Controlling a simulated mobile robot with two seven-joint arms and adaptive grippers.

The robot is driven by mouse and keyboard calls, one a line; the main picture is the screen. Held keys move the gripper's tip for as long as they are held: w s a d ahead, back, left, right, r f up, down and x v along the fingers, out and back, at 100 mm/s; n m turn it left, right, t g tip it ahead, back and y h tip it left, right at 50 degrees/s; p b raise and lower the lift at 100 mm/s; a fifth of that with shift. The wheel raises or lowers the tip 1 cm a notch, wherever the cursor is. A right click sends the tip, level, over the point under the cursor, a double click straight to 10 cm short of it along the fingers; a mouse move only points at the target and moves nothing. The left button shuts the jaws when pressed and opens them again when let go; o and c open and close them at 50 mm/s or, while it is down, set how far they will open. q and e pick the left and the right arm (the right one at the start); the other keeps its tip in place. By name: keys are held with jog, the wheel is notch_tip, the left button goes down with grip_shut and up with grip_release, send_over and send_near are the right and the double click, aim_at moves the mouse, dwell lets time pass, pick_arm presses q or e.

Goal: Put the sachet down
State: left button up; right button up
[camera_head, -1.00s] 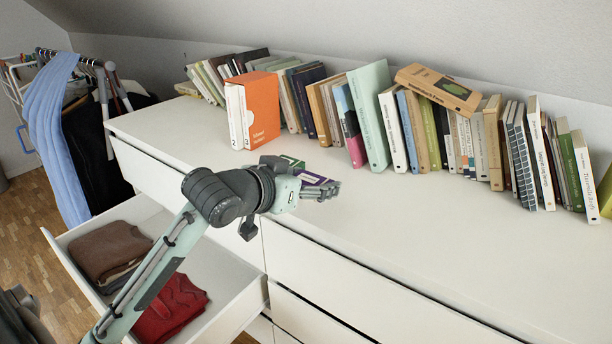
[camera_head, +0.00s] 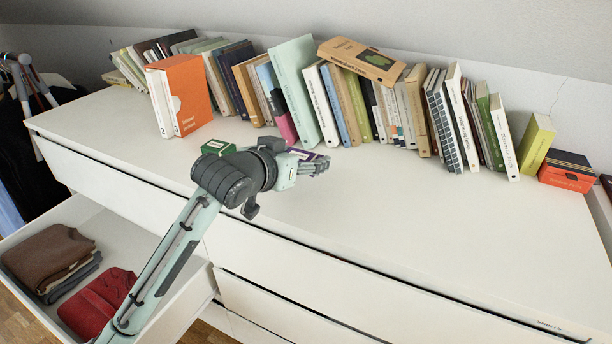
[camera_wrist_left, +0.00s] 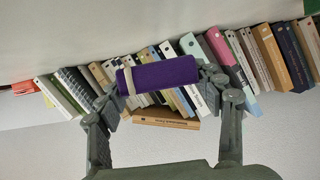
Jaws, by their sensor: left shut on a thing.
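The sachet is purple with a pale band near one end and shows between the fingers in the left wrist view (camera_wrist_left: 165,75). In the head view only a small purple part of it (camera_head: 303,154) shows behind the fingers. My left gripper (camera_head: 318,166) is shut on the sachet, over the white dresser top (camera_head: 400,210). I cannot tell how far the sachet is above the surface. My right gripper is not in view.
A row of books (camera_head: 345,105) stands along the wall behind the gripper. An orange slipcase (camera_head: 188,95) and a small green box (camera_head: 218,147) stand to the left. An open drawer (camera_head: 190,290) holds folded clothes. The dresser top to the right is clear.

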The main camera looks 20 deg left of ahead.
aim_at(309, 188)
pick_arm(q)
jog(key=shift+w+d+f, duration=0.45)
jog(key=shift+d+f, duration=0.05)
jog(key=shift+d, duration=0.15)
jog(key=shift+f, duration=2)
jog(key=shift+f, duration=0.1)
jog(key=o, duration=1)
